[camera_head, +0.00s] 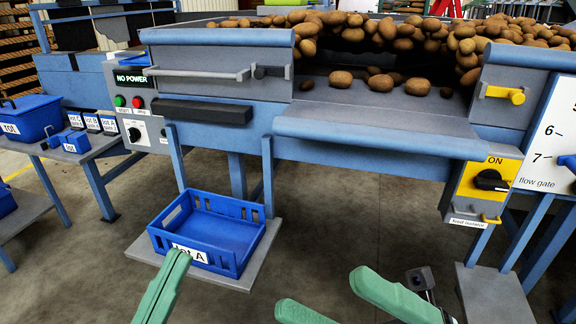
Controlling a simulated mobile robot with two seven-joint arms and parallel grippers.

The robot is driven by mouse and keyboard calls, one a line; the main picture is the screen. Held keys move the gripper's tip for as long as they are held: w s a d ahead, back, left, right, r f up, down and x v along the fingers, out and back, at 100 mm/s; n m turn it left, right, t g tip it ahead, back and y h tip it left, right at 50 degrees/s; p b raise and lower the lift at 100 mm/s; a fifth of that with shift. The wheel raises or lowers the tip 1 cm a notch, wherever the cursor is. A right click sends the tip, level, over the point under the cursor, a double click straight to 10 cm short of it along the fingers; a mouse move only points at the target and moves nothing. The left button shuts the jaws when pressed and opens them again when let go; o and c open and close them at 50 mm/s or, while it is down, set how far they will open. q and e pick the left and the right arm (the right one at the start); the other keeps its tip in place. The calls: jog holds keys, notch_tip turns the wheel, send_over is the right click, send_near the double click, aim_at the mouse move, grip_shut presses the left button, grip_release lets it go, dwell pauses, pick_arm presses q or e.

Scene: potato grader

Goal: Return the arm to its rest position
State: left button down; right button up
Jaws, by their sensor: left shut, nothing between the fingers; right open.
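My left gripper (178,258) has pale green fingers and shows at the bottom left of the middle. Its fingers are shut together with nothing between them, and they overlap the near edge of the blue crate marked "Lot A" in the picture. My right gripper (317,291) shows at the bottom, right of the middle. Its two green fingers are spread apart and empty, over bare floor in the picture. The rest of both arms is mostly out of frame.
The blue crate (232,257) sits on a low grey stand (258,272). The grader (375,133) carries many potatoes; its panel (132,78) reads "NO POWER". A yellow switch box (487,190) and flow gate scale (547,150) are right. A side table (95,152) holds blue bins.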

jog(key=w+d+f+m+t+h+p, duration=0.25)
jog(key=w+m+t+h+p, duration=0.3)
jog(key=m, duration=0.55)
jog(key=w+d+f+m+t+h+p, duration=0.2)
jog(key=w+d+m+t+h+p, duration=0.15)
jog(key=m+t+h, duration=0.6)
jog(key=w+d+f+m+t+h+p, duration=0.35)
jog(key=m+t+p, duration=0.2)
jog(key=m, duration=0.65)
pick_arm(q)
jog(key=w+a+f+n+g+y+p, duration=0.3)
jog(key=w+f+n+g+y+p, duration=0.3)
jog(key=y, duration=0.4)
jog(key=s+a+f+n+g+y+p, duration=0.1)
jog(key=s+f+n+g+y+p, duration=0.2)
jog(key=p, duration=1)
jog(key=s+f+g, duration=0.3)
jog(key=s+f, duration=0.1)
jog(key=s, duration=0.1)
jog(key=shift+s+a+f+n+g, duration=0.2)
jog(key=shift+a+n+g, duration=0.1)
jog(key=shift+a+n, duration=0.1)
pick_arm(e)
jog(key=s+d+f+m+g+h, duration=0.3)
jog(key=s+f+g+h, duration=0.2)
jog(key=s+f+g, duration=0.4)
jog(key=shift+d+f+m+g+h, duration=0.15)
jog(key=shift+f+m+g+h, duration=0.2)
jog(key=shift+g, duration=0.6)
